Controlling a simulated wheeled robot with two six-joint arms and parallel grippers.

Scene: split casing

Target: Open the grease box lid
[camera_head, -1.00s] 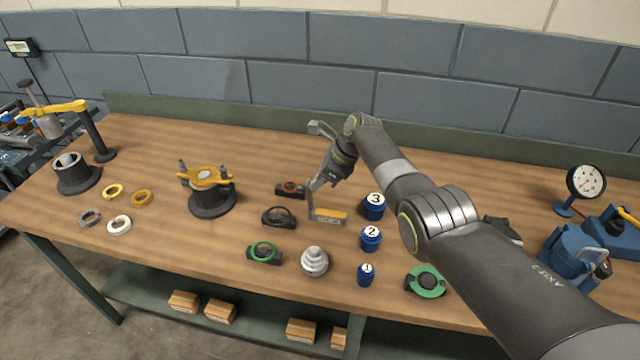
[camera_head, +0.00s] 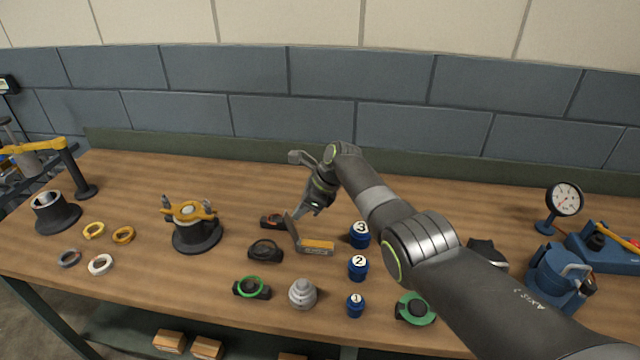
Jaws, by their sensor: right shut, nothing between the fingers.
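The grease box (camera_head: 318,247) is a small grey box with a yellow-orange face, lying on the bench near the middle. Its grey lid (camera_head: 291,228) stands up from the box's left end and leans back to the left, so the box is open. My right gripper (camera_head: 303,215) is shut with nothing in it. It is just above and to the right of the lid's upper edge; I cannot tell whether it touches the lid. My left gripper is not in view.
Dark parts (camera_head: 265,251) lie left of the box. Blue numbered jars, such as jar 3 (camera_head: 360,234), stand to its right. A silver stepped part (camera_head: 302,293) stands in front. The back of the bench is clear at centre left.

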